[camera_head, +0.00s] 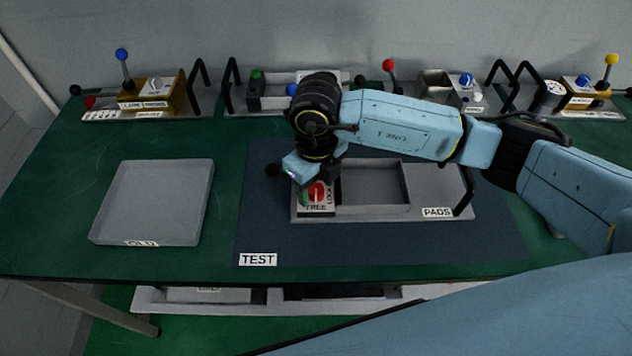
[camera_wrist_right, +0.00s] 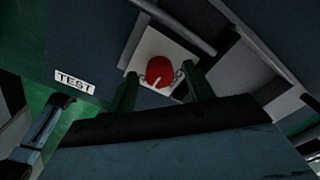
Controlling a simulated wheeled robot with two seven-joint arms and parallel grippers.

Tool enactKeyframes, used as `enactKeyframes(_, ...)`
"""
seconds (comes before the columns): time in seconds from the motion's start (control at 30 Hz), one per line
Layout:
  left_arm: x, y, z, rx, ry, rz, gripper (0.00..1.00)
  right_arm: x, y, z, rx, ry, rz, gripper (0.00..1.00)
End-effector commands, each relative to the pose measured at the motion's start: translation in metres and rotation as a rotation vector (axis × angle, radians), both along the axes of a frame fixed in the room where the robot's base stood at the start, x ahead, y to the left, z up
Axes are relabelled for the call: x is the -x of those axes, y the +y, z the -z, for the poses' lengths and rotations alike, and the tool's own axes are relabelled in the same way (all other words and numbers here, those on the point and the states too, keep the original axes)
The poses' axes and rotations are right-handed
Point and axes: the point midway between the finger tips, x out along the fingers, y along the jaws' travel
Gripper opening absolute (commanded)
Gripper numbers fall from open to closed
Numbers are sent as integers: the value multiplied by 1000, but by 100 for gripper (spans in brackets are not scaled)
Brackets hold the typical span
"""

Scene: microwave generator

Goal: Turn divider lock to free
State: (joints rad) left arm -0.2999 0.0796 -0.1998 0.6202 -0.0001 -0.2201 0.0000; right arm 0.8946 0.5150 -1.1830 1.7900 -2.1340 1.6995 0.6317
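The divider lock is a red knob (camera_head: 318,192) on a pale plate marked FREE and LOCK, at the left end of the grey PADS unit (camera_head: 440,213). In the right wrist view the red knob (camera_wrist_right: 159,71) has a light pointer mark and lies in the gap between my fingertips. My right gripper (camera_head: 312,181) points down just over the knob, partly covering it. In the right wrist view the gripper (camera_wrist_right: 163,82) is open, with a finger on each side of the knob. I cannot tell whether the fingers touch it. My left gripper is not in view.
The unit sits on a dark blue TEST mat (camera_head: 350,247), with an open compartment (camera_head: 372,184) and a black handle (camera_head: 464,192). An empty grey OLD tray (camera_head: 155,201) is at left. Several lever and knob units line the back. Green table between tray and mat is clear.

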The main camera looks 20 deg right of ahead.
Motion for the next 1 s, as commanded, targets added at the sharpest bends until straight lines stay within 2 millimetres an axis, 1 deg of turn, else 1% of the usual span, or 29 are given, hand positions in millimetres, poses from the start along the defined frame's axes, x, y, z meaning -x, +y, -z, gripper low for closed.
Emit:
enactKeyframes(0.17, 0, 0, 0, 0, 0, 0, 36, 0, 0, -1, 0, -1, 0, 52)
enactKeyframes(0.27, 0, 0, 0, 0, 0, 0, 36, -1, 0, -8, -1, -2, -1, 52)
enactKeyframes(0.37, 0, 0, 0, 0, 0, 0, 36, -1, 0, -23, -2, -6, -2, 52)
enactKeyframes(0.7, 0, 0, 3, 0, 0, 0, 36, -1, 0, -99, -1, -5, -1, 52)
enactKeyframes(0.8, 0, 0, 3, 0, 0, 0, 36, -1, 0, -115, -1, -4, -1, 52)
enactKeyframes(0.9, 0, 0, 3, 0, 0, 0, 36, -1, 0, -126, -1, -3, -1, 52)
enactKeyframes(1.0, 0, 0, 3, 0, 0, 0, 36, 0, 0, -132, 0, -1, 0, 52)
